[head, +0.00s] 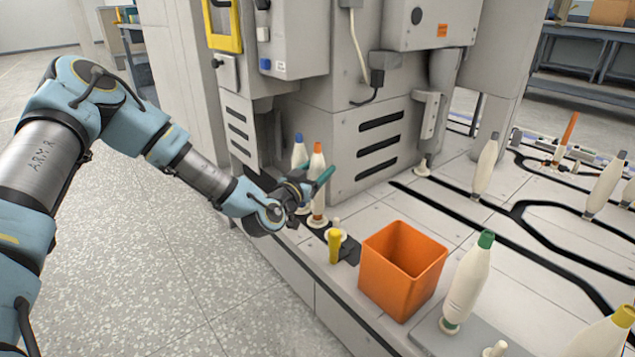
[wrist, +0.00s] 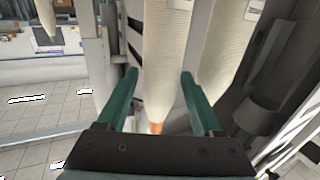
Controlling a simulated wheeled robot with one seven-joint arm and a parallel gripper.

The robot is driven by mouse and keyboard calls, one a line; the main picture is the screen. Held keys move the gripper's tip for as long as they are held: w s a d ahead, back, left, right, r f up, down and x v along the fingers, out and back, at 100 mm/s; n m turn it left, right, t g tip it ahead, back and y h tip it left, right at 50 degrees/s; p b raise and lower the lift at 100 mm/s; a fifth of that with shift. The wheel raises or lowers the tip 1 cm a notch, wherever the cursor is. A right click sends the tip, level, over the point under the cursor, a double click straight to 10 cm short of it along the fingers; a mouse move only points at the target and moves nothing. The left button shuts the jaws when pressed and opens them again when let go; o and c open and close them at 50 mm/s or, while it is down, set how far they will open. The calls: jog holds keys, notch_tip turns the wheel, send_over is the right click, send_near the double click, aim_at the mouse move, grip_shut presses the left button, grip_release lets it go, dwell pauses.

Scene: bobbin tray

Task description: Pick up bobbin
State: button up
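A cream bobbin with an orange tip (head: 318,160) stands upright by the machine in the head view. It also shows in the wrist view (wrist: 166,60), where its orange tip is at the bottom. My gripper (head: 313,188) is at this bobbin. In the wrist view my gripper's green fingers (wrist: 159,78) are apart, with the bobbin between them. A gap shows on the left side; the right finger looks close, and I cannot tell if it touches. A blue-tipped bobbin (head: 299,152) stands just beside; a second bobbin body (wrist: 225,50) shows right of the fingers.
A yellow-topped peg (head: 334,246) and an open orange bin (head: 389,284) stand nearby on the deck. A green-tipped bobbin (head: 466,284) stands right of the bin. The grey machine (head: 350,130) rises close behind my gripper. More bobbins stand at the right.

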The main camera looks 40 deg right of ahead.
grip_shut()
dwell(0.3)
